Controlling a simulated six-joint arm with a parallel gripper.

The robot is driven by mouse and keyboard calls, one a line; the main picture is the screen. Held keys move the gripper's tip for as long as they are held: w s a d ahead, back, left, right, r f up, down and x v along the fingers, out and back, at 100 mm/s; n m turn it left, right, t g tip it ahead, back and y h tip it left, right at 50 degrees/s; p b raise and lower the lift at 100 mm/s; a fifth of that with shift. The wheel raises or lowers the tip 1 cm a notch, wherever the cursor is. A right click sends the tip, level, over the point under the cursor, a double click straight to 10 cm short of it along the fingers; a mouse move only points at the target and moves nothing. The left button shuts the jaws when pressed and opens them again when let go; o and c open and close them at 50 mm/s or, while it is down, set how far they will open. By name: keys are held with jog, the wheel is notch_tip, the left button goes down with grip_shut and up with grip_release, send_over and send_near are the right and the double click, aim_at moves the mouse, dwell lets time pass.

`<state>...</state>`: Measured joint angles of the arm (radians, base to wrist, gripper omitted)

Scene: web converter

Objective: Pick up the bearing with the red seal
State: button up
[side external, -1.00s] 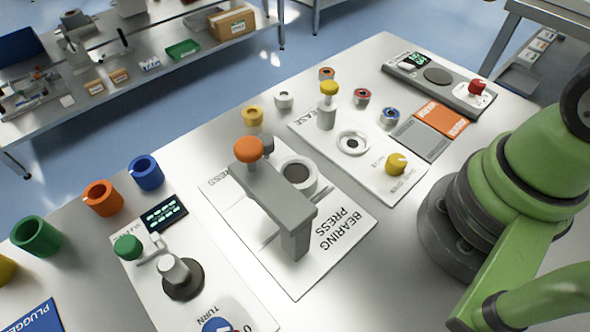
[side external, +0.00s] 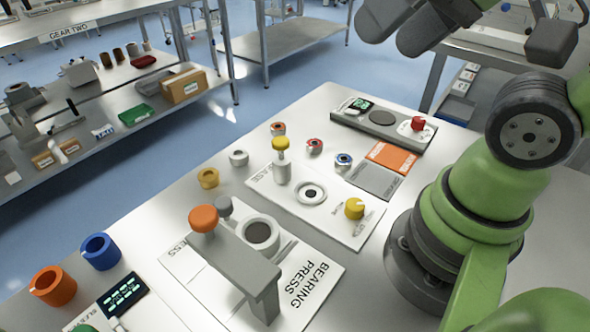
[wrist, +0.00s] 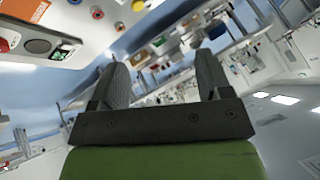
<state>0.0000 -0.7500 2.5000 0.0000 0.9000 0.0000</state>
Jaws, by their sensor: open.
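The bearing with the red seal (side external: 315,146) lies flat on the white bench, a small metal ring with a red inner band. A blue-sealed bearing (side external: 343,161) lies to its right and an orange-red ringed one (side external: 278,128) lies farther back to its left. In the wrist view the red one (wrist: 97,12) is near the top edge. My gripper (wrist: 160,66) is open and empty, its two dark fingers well apart. It is high above the bench and away from the bearings. In the side view, dark parts of my arm's end show at the top edge.
A grease station with a yellow-topped post (side external: 281,143) stands close left of the bearing. Orange and grey cards (side external: 388,157) lie to its right. A panel with a red knob (side external: 418,123) is behind. The bearing press (side external: 235,250) stands in front.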

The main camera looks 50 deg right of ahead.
jog(key=shift+w, duration=0.1)
jog(key=g+h, duration=0.2)
jog(key=g, duration=0.5)
send_over(314, 143)
notch_tip(314, 143, down, 20)
jog(key=f, duration=0.1)
jog(key=shift+n, duration=0.3)
jog(key=f, duration=0.4)
jog(key=shift+w+d, duration=0.1)
jog(key=shift+d, duration=0.15)
jog(key=shift+a+f, duration=0.15)
jog(key=shift+f, duration=2.9)
jog(key=c, duration=1)
jog(key=shift+r, duration=0.15)
jog(key=shift+c, duration=0.2)
